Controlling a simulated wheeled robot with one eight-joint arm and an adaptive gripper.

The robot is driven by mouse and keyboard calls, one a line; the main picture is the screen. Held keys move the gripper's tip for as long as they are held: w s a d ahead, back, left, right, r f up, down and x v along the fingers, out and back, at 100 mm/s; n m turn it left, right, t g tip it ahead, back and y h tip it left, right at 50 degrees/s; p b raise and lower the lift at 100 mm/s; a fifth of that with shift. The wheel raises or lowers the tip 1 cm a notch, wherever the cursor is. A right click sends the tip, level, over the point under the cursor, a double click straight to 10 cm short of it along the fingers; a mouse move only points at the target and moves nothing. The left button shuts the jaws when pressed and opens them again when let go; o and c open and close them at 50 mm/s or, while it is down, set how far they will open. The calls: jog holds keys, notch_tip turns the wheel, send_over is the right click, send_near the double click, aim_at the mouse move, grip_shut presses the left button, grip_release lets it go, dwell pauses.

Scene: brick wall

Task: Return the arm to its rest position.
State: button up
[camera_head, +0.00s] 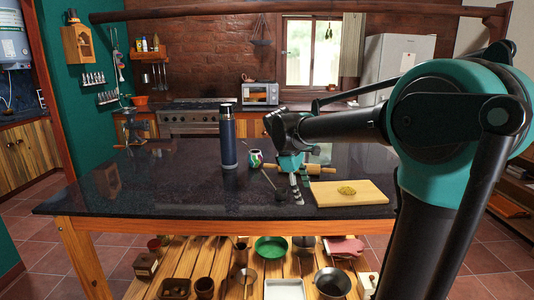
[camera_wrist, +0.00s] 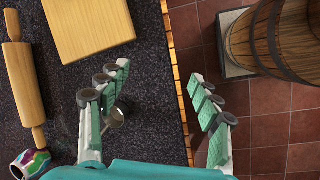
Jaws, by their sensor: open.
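My arm (camera_head: 345,124) reaches in from the right over the dark table (camera_head: 110,195). My gripper (camera_head: 297,188) hangs from its end with the fingers pointing down, left of the cutting board. In the wrist view my gripper (camera_wrist: 158,80) has its fingers wide apart with nothing between them. The table's edge runs between the two fingers there. A small round metal utensil (camera_wrist: 115,118) lies on the table beside the left finger. How high the fingertips are above the table I cannot tell.
A blue bottle (camera_head: 228,145) and a colourful cup (camera_head: 256,158) stand left of my gripper. A rolling pin (camera_wrist: 22,85) and the cutting board (camera_head: 330,197) lie near it. A wooden barrel (camera_wrist: 270,40) stands on the floor beyond the edge. The table's left part is mostly clear.

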jog(key=s+d+f+m+t+y, duration=0.1)
jog(key=s+d+f+m+y, duration=0.1)
jog(key=s+f+m, duration=0.4)
jog(key=s+d+f+m+t+y, duration=0.1)
jog(key=s+d+f+m, duration=0.4)
jog(key=s+f, duration=0.7)
notch_tip(320, 180, down, 2)
jog(key=shift+s+d+f+m+t+y, duration=0.1)
jog(key=shift+s+d+m+t+y, duration=0.15)
jog(key=shift+m+y, duration=0.3)
jog(key=shift+w, duration=0.1)
